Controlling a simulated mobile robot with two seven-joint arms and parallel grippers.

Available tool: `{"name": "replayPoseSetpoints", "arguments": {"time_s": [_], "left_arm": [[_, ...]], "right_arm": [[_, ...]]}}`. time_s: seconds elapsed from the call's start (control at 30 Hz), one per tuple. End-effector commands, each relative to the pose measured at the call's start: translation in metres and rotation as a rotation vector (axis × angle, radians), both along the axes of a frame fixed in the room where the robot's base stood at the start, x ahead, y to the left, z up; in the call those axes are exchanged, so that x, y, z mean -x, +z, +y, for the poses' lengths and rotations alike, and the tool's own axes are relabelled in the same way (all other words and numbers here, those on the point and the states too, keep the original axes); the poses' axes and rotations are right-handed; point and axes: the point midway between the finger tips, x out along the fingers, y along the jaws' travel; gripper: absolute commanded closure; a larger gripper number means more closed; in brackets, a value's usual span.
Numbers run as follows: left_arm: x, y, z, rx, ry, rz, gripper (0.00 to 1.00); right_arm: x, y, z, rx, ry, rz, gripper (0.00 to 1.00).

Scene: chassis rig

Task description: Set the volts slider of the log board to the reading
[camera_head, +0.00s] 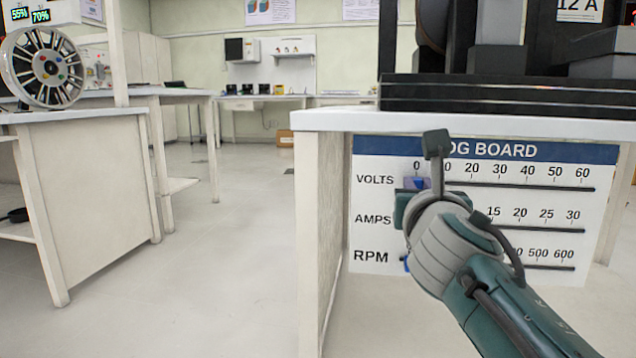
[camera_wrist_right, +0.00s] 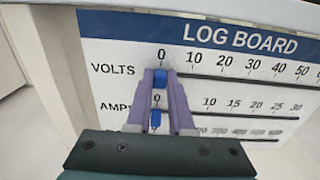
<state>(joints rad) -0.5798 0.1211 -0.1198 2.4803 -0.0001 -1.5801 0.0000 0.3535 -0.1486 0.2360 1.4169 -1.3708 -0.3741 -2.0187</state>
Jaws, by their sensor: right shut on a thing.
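The log board (camera_head: 480,151) is a white panel with a blue header below the table top; it fills much of the right wrist view (camera_wrist_right: 235,40). Its volts row runs from 0 to 60 along a dark slot (camera_head: 530,186). The blue volts slider (camera_wrist_right: 160,78) stands at the 0 end. My right gripper (camera_wrist_right: 160,74) is shut on that slider, one purple finger on each side; in the head view my arm partly covers it. The amps slider (camera_wrist_right: 155,120) is blue and near 0. The RPM slider (camera_head: 406,264) is mostly hidden by my arm. My left gripper is not in view.
The table top (camera_head: 340,119) overhangs the board, with dark equipment (camera_head: 500,92) on it and a "12 A" sign (camera_head: 580,10). A wheel (camera_head: 42,68) stands on the left bench (camera_head: 75,125). Open floor (camera_head: 225,250) lies between. No volts reading is legible.

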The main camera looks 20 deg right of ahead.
Motion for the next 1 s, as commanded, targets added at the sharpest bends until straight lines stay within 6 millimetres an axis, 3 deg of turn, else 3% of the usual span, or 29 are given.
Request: {"name": "replayPoseSetpoints", "arguments": {"time_s": [0.1,1.0], "left_arm": [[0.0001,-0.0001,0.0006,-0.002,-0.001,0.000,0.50],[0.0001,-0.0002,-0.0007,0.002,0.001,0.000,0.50]], "right_arm": [[0.0001,-0.0001,-0.0001,0.000,0.000,0.000,1.00],[0.0001,-0.0007,-0.0002,-0.001,0.000,0.001,1.00]]}}
